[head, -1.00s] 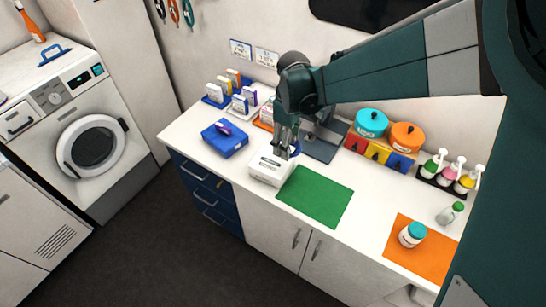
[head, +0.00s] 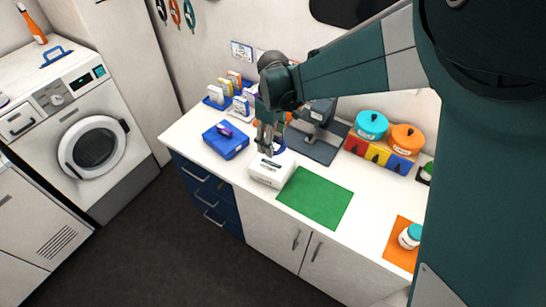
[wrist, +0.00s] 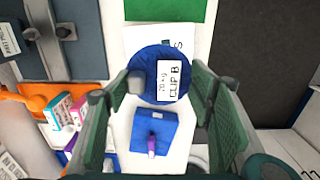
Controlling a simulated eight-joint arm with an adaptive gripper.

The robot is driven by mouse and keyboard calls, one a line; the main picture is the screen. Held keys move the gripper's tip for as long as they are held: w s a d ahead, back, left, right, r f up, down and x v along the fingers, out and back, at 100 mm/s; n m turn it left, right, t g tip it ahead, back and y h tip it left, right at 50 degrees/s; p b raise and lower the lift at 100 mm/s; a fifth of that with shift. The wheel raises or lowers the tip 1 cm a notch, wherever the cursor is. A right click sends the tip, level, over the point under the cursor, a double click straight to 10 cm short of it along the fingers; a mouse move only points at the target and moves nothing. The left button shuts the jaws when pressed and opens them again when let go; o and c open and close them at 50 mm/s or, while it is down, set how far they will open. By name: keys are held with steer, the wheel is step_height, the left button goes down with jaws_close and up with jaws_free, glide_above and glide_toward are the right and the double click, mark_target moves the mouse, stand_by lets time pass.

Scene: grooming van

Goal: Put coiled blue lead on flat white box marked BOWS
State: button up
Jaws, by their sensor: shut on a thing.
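The coiled blue lead (wrist: 172,60) is a round dark-blue coil with a white tag reading "70 kg CLIP B" in the wrist view. My gripper (wrist: 168,88) is shut on it. In the head view my gripper (head: 267,150) points down over the back of the flat white box (head: 268,176), with a bit of the blue lead (head: 281,147) showing beside the fingers. In the wrist view the white box (wrist: 136,38) shows behind the lead, its lettering mostly covered. I cannot tell whether the lead touches the box.
A blue box (head: 222,146) with a purple item on it lies just left of the white box. A green mat (head: 316,198) lies bare to the right. A grey scale-like device (head: 312,147) and small cartons (head: 240,105) stand behind.

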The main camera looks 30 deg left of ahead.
glide_above(273, 161)
steer(key=shift+f, duration=2.25)
steer(key=shift+f, duration=1.9)
steer(key=shift+f, duration=0.15)
steer(key=o, duration=0.9)
steer(key=shift+o, duration=0.3)
steer(key=shift+r, duration=6.15)
